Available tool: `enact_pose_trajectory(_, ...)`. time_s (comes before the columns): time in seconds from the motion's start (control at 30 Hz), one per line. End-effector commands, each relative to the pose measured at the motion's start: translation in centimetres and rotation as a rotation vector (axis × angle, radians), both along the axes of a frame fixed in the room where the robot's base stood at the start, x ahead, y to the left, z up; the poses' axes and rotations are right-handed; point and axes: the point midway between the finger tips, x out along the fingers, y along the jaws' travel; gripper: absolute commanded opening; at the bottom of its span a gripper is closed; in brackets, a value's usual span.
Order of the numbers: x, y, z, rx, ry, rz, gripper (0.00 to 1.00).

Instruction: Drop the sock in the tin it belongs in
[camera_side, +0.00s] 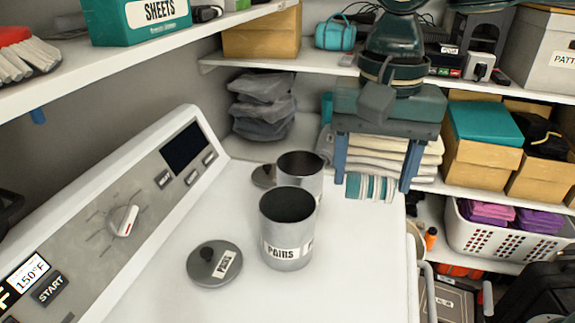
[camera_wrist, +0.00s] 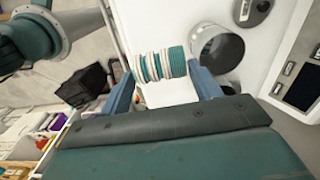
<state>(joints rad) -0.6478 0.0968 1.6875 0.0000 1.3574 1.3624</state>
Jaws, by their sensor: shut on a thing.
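A teal-and-white striped sock (camera_side: 370,187) hangs between the blue fingers of my gripper (camera_side: 372,180), which is shut on it. In the wrist view the sock (camera_wrist: 158,66) shows as a striped bundle between the fingertips. The front tin (camera_side: 287,228), open and grey, has a label reading PAIRS; its grey lid (camera_side: 215,263) lies beside it. A second open tin (camera_side: 302,165) stands behind, its lower part and any label hidden. Another lid (camera_side: 263,177) lies left of it. My gripper is right of both tins, above the white top. One open tin (camera_wrist: 217,50) shows in the wrist view.
The tins stand on a white machine top (camera_side: 340,280) with a sloped control panel (camera_side: 130,215) at left. Grey folded cloths (camera_side: 262,105) are stacked behind. Shelves with boxes and a white basket (camera_side: 500,238) stand right. The top's front right is clear.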

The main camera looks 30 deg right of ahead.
Motion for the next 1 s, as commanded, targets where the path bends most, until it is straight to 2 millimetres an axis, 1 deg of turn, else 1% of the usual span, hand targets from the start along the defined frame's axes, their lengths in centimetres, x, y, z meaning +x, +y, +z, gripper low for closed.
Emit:
enact_pose_trajectory(0.17,0.2,0.1,0.0,0.0,0.0,0.0,0.41)
enact_pose_trajectory(0.37,1.5,0.8,0.1,0.0,0.0,-0.001,0.41)
enact_pose_trajectory(0.57,4.3,2.1,0.1,-0.001,0.001,-0.001,0.41)
enact_pose_trajectory(0.8,8.4,3.9,-0.3,-0.001,0.001,-0.001,0.41)
enact_pose_trajectory(1.0,10.9,4.8,-0.8,0.0,0.0,0.0,0.41)
